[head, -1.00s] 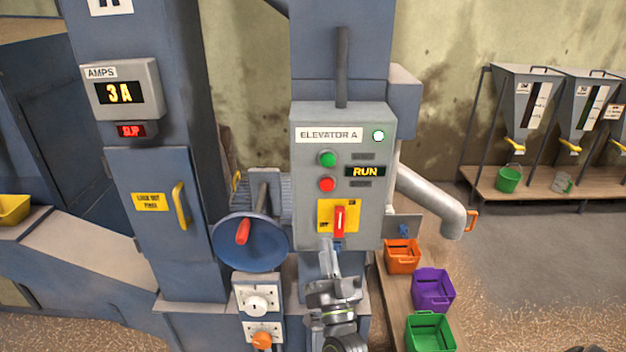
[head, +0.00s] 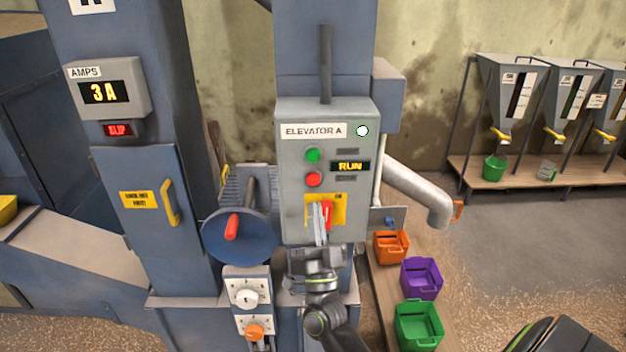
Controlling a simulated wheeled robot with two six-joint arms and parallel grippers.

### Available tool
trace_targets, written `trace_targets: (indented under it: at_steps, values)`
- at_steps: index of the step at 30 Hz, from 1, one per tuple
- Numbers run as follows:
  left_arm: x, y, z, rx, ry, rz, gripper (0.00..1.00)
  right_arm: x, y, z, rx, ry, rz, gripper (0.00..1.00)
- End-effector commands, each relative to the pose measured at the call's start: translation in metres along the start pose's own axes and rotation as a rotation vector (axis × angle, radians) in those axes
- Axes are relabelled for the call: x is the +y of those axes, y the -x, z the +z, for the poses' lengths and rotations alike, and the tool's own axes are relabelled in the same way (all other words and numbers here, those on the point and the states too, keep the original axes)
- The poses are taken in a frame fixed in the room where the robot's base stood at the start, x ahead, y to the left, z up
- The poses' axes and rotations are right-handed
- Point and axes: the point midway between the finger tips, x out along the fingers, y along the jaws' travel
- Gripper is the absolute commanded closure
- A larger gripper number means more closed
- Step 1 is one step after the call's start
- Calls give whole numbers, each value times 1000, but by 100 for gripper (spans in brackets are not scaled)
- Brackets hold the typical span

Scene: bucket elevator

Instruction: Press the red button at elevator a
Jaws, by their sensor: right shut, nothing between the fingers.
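The grey control box labelled ELEVATOR A (head: 359,222) is in front of me. The red button (head: 313,179) sits on its left side, below the green button (head: 313,155). My right gripper (head: 318,208) is shut and empty. Its fingertips point up in front of the yellow switch plate, beside the red lever (head: 328,216), and appear below the red button. Whether they touch the panel I cannot tell. My left gripper is not in view.
A blue handwheel with a red grip (head: 240,238) is left of the box. Below it are a white knob (head: 246,296) and an orange knob (head: 253,331). A metal spout (head: 420,190) and orange (head: 391,247), purple (head: 421,279) and green bins (head: 419,326) are on the right.

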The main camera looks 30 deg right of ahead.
Motion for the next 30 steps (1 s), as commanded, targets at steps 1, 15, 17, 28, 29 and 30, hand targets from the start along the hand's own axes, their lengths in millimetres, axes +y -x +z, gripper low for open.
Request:
trace_targets:
  at_steps: [1,15,17,28,29,30]
  values:
    - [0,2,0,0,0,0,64,3,-7,3,1,2,-4,100]
    - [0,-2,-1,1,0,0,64,32,-44,32,1,2,-1,100]
    - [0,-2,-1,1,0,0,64,34,-46,33,1,2,0,100]
    - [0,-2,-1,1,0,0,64,35,-48,34,1,1,1,100]
    - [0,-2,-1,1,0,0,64,35,-48,34,1,1,1,100]
    - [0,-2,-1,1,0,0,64,35,-48,34,1,1,1,100]
